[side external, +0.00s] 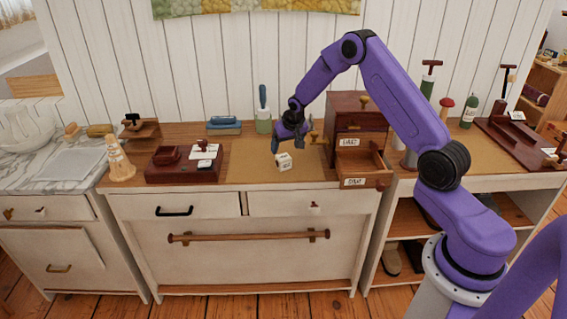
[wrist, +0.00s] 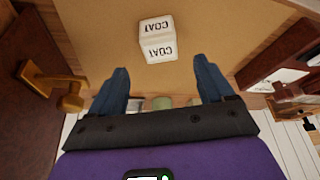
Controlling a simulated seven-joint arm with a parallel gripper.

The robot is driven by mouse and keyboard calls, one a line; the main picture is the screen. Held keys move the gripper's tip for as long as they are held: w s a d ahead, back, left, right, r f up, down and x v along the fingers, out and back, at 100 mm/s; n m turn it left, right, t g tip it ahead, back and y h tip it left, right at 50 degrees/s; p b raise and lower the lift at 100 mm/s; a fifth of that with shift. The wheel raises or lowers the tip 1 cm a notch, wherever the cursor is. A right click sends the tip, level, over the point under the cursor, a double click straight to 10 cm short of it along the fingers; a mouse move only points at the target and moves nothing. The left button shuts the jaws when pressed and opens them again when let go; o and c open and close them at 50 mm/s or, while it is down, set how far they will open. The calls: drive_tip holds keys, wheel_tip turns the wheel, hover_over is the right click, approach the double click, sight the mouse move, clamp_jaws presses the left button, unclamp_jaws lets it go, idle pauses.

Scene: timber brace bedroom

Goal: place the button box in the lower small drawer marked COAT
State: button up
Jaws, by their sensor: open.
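The button box is a small white cube marked COAT (side external: 283,161) on the tan mat of the worktop; in the wrist view the box (wrist: 156,39) lies just beyond my fingertips, roughly centred between them. My gripper (side external: 289,146) is open, empty and pointing down above the box, apart from it. It also shows in the wrist view (wrist: 160,75). The lower small drawer (side external: 363,167) is pulled out of the dark red cabinet, with a white label on its front too small to read surely. Its visible inside looks empty.
The small cabinet (side external: 345,104) stands right of my gripper, its upper drawer (side external: 350,142) shut. A brass handle (wrist: 65,82) sticks out close by at left in the wrist view. A dark red tray (side external: 182,169) is left of the mat (side external: 247,171); a green-and-blue brush (side external: 263,115) stands behind.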

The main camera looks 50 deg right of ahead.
sight(283, 156)
drive_tip(key=shift+x, duration=3.7)
drive_tip(key=shift+s+a+f, duration=0.1)
drive_tip(key=shift+c, duration=0.3)
drive_tip(key=c, duration=1.1)
